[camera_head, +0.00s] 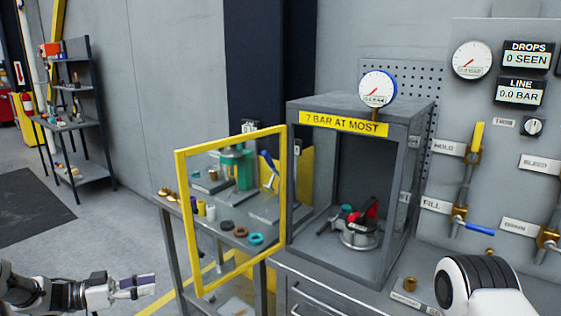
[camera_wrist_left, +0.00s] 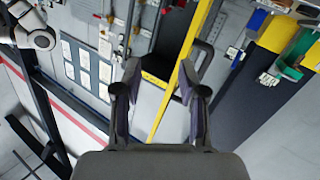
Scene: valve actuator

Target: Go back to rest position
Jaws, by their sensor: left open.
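My left gripper (camera_head: 137,286) is at the lower left of the head view, over the floor and apart from the bench and cabinet. In the left wrist view the left gripper (camera_wrist_left: 161,105) shows its two dark fingers spread, with nothing between them. A white and black rounded link of my right arm shows at the lower right of the head view. My right gripper cannot be made out. The grey test cabinet (camera_head: 300,178) has its yellow-framed door (camera_head: 181,222) swung open. Inside it a valve with a red part (camera_head: 360,229) sits on a round metal base.
A side table (camera_head: 207,237) with several small parts stands behind the open door. The wall panel at right carries gauges, a yellow lever (camera_head: 475,143) and a blue-handled valve (camera_head: 473,228). A shelf rack (camera_head: 73,125) stands far left. Floor around my left gripper looks clear.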

